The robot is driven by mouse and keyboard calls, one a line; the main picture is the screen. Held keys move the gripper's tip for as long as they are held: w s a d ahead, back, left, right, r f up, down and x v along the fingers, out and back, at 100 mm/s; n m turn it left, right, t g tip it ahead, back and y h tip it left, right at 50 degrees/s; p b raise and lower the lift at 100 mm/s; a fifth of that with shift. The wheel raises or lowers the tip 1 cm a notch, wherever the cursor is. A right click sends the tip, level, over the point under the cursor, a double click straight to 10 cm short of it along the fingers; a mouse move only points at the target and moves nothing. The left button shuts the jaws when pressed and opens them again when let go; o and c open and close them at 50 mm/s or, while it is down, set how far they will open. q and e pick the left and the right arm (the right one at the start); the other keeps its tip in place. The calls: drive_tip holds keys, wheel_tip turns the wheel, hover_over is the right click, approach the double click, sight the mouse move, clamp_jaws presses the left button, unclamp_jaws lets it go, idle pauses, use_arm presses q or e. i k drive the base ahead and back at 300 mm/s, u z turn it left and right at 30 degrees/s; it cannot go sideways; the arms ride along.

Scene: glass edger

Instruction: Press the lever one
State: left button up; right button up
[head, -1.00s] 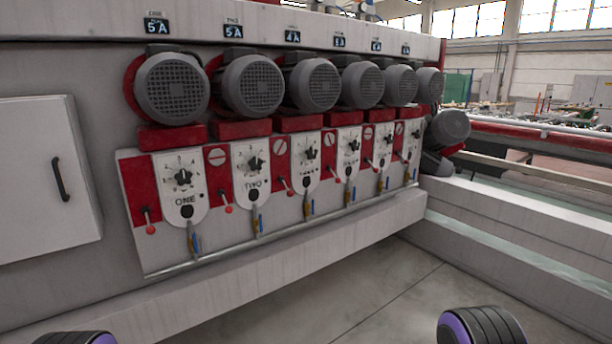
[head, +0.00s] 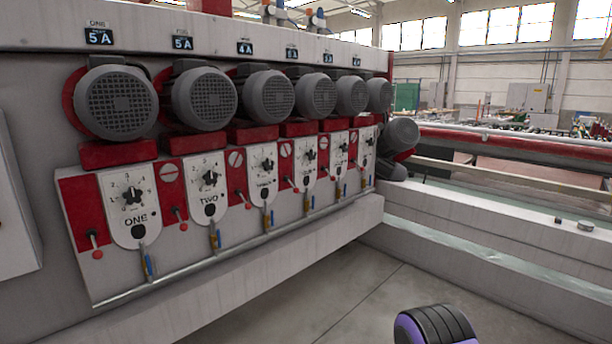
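The panel marked ONE (head: 128,208) is at the left end of the machine's row of panels, with a black knob on its white plate. A small lever with a red ball tip (head: 97,253) sits on the red strip at its left, tip pointing down. A blue-handled valve (head: 149,266) hangs below the plate. A rounded black and purple part of my own arm (head: 435,325) shows at the bottom right. Neither gripper's fingers are in view, and nothing of mine touches the panel.
Grey motors (head: 117,102) stand above the panels. A horizontal rail (head: 230,246) runs under the valves, and a pale ledge (head: 240,270) juts out below. A long low barrier (head: 500,235) closes the right side. Grey floor (head: 350,290) between them is clear.

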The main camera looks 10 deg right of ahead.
sight(97, 254)
drive_tip(key=u, duration=0.4)
drive_tip(key=i, duration=0.9)
drive_tip(key=z, duration=0.45)
